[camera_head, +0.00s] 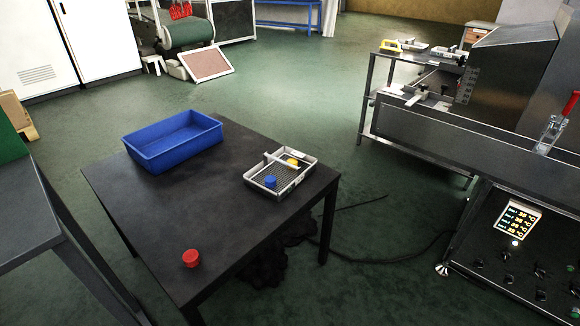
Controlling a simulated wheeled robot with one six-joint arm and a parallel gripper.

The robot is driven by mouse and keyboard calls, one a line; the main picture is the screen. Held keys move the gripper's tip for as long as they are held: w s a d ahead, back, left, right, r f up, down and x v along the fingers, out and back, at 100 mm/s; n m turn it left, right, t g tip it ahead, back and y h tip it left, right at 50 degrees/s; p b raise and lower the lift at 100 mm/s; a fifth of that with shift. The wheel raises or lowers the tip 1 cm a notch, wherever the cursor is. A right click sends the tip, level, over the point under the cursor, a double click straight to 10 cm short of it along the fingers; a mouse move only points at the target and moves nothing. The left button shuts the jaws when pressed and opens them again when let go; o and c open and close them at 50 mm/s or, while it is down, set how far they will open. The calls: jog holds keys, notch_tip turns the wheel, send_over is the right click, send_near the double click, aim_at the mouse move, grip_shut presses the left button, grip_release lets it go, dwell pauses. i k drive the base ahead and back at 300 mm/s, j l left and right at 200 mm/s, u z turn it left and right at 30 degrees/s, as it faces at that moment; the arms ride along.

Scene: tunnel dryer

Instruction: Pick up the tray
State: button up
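A small light-grey tray (257,180) with a mesh floor and a raised bar across it lies near the right edge of a black table (215,212). A blue cylinder (270,182) stands in its near part, and a yellow piece (292,162) is in its far part, partly hidden by the bar. My gripper is not in view, so nothing shows beside or touching the tray.
A blue bin (160,157) stands at the table's back left, and a red cylinder (191,258) at its near edge. The steel tunnel dryer (480,130) is at right, with similar trays (445,52) on its far end. Green floor (290,85) is open behind the table.

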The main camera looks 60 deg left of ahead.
aim_at(276, 164)
jog(key=k+j+u, duration=0.15)
jog(key=u, duration=0.15)
jog(key=k+j+u, duration=0.15)
jog(key=j+u, duration=0.15)
jog(key=i+u, duration=0.15)
jog(key=u, duration=0.35)
jog(key=i+l+u, duration=0.15)
jog(key=u, duration=0.35)
jog(key=i+l+u, duration=0.1)
jog(key=u, duration=0.4)
jog(key=k+l, duration=0.05)
jog(key=l, duration=0.05)
